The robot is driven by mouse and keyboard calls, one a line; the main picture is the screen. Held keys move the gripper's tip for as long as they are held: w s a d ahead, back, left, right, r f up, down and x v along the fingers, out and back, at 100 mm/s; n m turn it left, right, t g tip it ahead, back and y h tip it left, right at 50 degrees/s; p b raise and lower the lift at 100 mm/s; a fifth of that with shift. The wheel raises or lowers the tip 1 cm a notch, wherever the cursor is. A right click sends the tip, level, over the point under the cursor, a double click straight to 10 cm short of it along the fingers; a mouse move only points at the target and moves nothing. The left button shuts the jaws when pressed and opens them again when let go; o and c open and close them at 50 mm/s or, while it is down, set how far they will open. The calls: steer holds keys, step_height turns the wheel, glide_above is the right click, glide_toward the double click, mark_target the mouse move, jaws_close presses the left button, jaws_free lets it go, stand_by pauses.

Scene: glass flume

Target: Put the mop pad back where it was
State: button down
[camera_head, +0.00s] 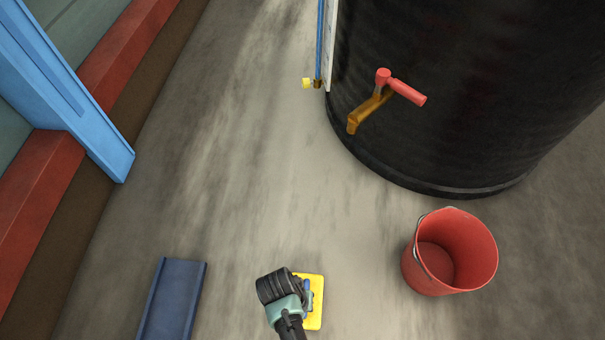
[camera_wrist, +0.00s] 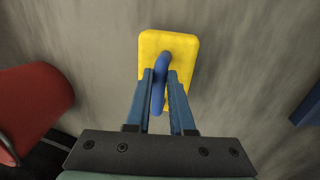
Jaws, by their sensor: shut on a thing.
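The mop pad (camera_head: 315,314) is a yellow rectangular pad with a blue handle, low in the head view. In the wrist view the yellow pad (camera_wrist: 183,45) shows with its blue loop handle in front. My gripper (camera_wrist: 160,80) is shut on the blue handle, one blue finger on each side. In the head view my gripper (camera_head: 306,295) and wrist cover part of the pad's left side. I cannot tell whether the pad touches the floor or hangs just above it.
A red bucket (camera_head: 482,262) stands to the right, empty as far as I see. A dark blue tray (camera_head: 172,302) lies left of my gripper. A black tank (camera_head: 450,110) with a red-handled tap (camera_head: 400,90) stands behind. A blue post (camera_head: 75,100) is at left. The middle floor is clear.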

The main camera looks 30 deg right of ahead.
steer(key=shift+f+b, duration=0.75)
steer(key=shift+f, duration=0.6)
steer(key=shift+f, duration=0.15)
steer(key=c, duration=0.8)
jaws_free()
steer(key=r+p, duration=0.2)
steer(key=r, duration=0.2)
steer(key=w+a+r+p, duration=0.1)
steer(key=r+p, duration=0.2)
steer(key=r, duration=0.1)
steer(key=a+r+p, duration=0.1)
steer(key=r+p, duration=0.2)
steer(key=r, duration=0.1)
steer(key=shift+w+r, duration=0.1)
steer(key=shift+w, duration=0.05)
